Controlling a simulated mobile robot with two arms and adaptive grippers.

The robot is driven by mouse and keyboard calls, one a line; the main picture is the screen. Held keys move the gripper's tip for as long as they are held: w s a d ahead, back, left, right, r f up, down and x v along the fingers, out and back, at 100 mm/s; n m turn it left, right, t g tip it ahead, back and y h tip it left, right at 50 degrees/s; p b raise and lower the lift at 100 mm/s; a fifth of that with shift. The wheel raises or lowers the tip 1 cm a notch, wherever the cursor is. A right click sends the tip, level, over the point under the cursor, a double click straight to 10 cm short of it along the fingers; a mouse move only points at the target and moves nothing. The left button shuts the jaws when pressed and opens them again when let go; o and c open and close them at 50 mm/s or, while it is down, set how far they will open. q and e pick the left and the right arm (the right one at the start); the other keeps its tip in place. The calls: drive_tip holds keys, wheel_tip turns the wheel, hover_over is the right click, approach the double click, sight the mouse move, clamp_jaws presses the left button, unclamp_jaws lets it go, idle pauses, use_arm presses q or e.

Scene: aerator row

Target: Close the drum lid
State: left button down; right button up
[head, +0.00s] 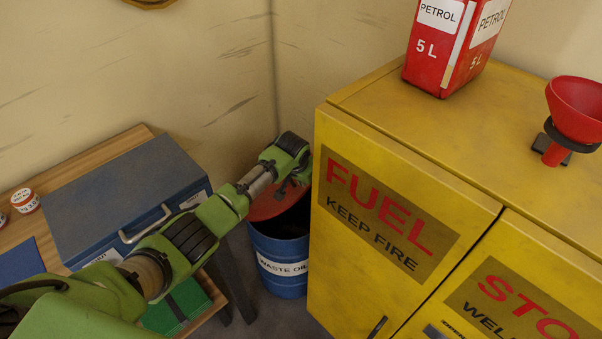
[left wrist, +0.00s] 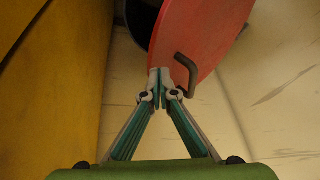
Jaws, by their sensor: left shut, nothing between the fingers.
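The blue drum (head: 280,268), labelled "WASTE OIL", stands on the floor in the corner beside the yellow cabinet. Its red lid (head: 265,207) is partly open, and the dark opening shows at its right. In the left wrist view the lid (left wrist: 207,30) is a red disc with a dark bent handle (left wrist: 186,72) near its edge. My left gripper (left wrist: 165,84) is shut and empty, its fingertips at the lid's edge just beside the handle. I cannot tell whether they touch. In the head view my left gripper (head: 287,186) is over the drum, hiding part of the lid.
The yellow fuel cabinet (head: 345,275) stands close on the drum's right, with a red petrol can (head: 430,65) and red funnel (head: 575,110) on top. A wooden bench (head: 125,145) with a blue toolbox (head: 120,195) is at left. Walls close in behind the drum.

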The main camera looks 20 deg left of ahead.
use_arm(q)
drive_tip(key=v, duration=1.1)
drive_tip(key=s+a+f+g, duration=0.1)
drive_tip(key=s+f, duration=0.6)
drive_tip(key=f, duration=0.5)
drive_tip(key=s+a+f+b, duration=0.15)
drive_tip(key=s+f, duration=0.45)
drive_tip(key=f, duration=0.6)
drive_tip(key=s+a+f+g, duration=0.1)
drive_tip(key=s+a+f, duration=0.1)
drive_tip(key=s+f, duration=1.35)
drive_tip(key=s, duration=0.5)
drive_tip(key=s+a+f+g, duration=0.1)
drive_tip(key=s+f, duration=0.5)
drive_tip(key=s, duration=0.6)
drive_tip(key=s+f+g, duration=0.1)
drive_tip(key=s+f, duration=0.5)
drive_tip(key=s, duration=0.5)
drive_tip(key=shift+s+a+f+b, duration=0.3)
drive_tip(key=shift+s+a+b, duration=0.05)
drive_tip(key=shift+s, duration=0.05)
